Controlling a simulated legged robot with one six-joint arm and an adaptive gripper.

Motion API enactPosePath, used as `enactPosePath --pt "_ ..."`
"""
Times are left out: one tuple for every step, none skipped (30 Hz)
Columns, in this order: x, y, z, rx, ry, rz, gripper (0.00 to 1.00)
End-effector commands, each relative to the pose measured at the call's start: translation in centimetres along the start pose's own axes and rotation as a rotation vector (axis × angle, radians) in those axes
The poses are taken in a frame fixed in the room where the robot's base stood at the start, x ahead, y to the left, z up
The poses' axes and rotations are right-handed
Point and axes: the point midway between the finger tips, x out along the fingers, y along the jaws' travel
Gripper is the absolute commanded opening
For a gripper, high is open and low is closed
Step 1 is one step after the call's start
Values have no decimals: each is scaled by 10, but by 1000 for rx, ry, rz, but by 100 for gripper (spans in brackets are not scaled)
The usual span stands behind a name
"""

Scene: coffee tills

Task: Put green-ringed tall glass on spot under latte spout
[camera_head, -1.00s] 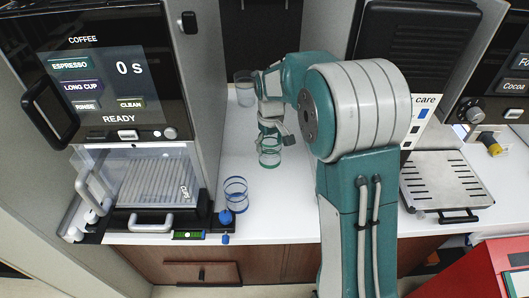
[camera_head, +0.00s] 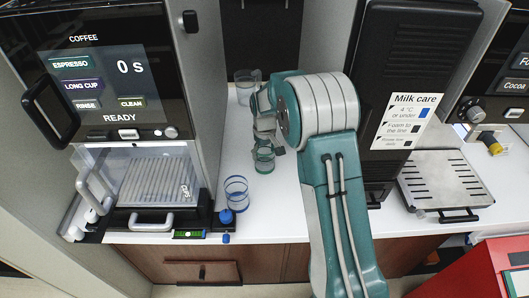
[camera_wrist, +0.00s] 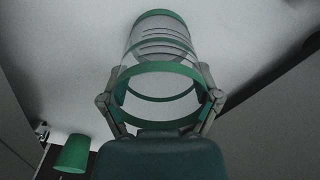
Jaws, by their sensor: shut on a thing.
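The green-ringed tall glass (camera_head: 263,160) is at the middle of the white counter, its upper part partly hidden by my gripper. In the wrist view the clear glass (camera_wrist: 160,45), with green bands at both ends, lies between my two fingers. My gripper (camera_head: 265,140) is shut on it; the fingers also show in the wrist view (camera_wrist: 160,102), one on each side of the glass. I cannot tell whether its base touches the counter. No spout labelled latte can be made out.
A blue-ringed glass (camera_head: 236,194) stands in front and left of the held glass. Another glass (camera_head: 245,89) stands at the back. The coffee machine (camera_head: 110,120) is at left. A metal drip tray (camera_head: 445,180) is at right, past the dark milk unit (camera_head: 410,60).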

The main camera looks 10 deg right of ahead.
Motion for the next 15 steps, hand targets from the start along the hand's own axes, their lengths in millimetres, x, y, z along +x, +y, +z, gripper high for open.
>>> enactPosePath --pt "1 0 0 0 -1 0 29" --pt "2 0 0 0 -1 0 85" --pt "2 0 0 0 -1 0 100" --pt "2 0 0 0 -1 0 100" --pt "2 0 0 0 -1 0 100" --pt "2 0 0 0 -1 0 100" --pt "2 0 0 0 -1 0 100" --pt "2 0 0 0 -1 0 100" --pt "2 0 0 0 -1 0 100" --pt "1 0 0 0 -1 0 100" --pt "1 0 0 0 -1 0 100" --pt "1 0 0 0 -1 0 100" --pt "1 0 0 0 -1 0 100" --pt "1 0 0 0 -1 0 100" --pt "1 0 0 0 0 0 100"
